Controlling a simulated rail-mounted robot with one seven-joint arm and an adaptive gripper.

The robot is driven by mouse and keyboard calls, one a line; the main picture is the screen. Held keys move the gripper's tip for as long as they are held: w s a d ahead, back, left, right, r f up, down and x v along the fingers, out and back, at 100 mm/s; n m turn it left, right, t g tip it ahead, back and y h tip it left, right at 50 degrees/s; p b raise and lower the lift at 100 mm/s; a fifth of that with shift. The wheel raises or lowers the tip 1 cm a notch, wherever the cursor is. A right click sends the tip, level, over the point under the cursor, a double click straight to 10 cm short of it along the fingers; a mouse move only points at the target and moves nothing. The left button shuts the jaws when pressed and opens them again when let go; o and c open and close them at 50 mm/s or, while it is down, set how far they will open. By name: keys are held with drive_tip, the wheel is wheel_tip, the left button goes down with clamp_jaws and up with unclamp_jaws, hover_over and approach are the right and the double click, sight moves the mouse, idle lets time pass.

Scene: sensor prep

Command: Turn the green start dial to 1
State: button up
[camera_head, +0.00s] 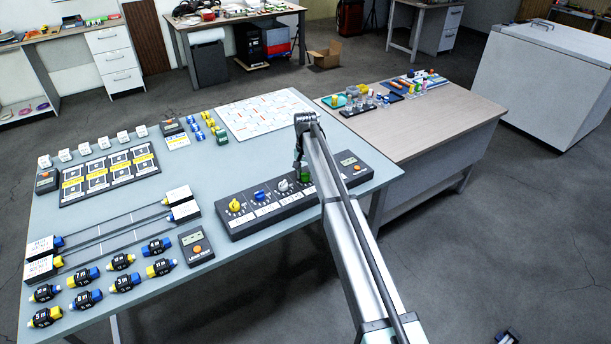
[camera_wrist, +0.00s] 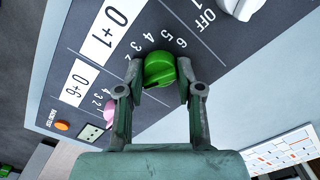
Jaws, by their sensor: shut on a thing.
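The green start dial (camera_wrist: 160,68) sits on the dark control panel (camera_wrist: 185,22) in the wrist view. Printed numbers 3, 4, 5 and 6 show along its near edge, and I cannot tell which one it points to. My gripper (camera_wrist: 158,78) has one finger on each side of the dial and is shut on it. In the head view, my gripper (camera_head: 301,163) reaches down over the right part of the panel (camera_head: 262,219). The green dial (camera_head: 306,177) is partly hidden there behind my arm.
A pink knob (camera_wrist: 113,106) and an orange button (camera_wrist: 62,126) are on the other side. Yellow (camera_head: 235,205) and blue (camera_head: 259,195) dials share the panel. A patterned white board (camera_head: 264,113) lies behind it.

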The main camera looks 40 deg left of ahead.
sight(305, 173)
drive_tip(key=shift+m, duration=0.5)
drive_tip(key=o, duration=1.2)
drive_tip(key=shift+f, duration=0.1)
drive_tip(key=shift+c, duration=0.2)
wheel_tip(305, 173, up, 12)
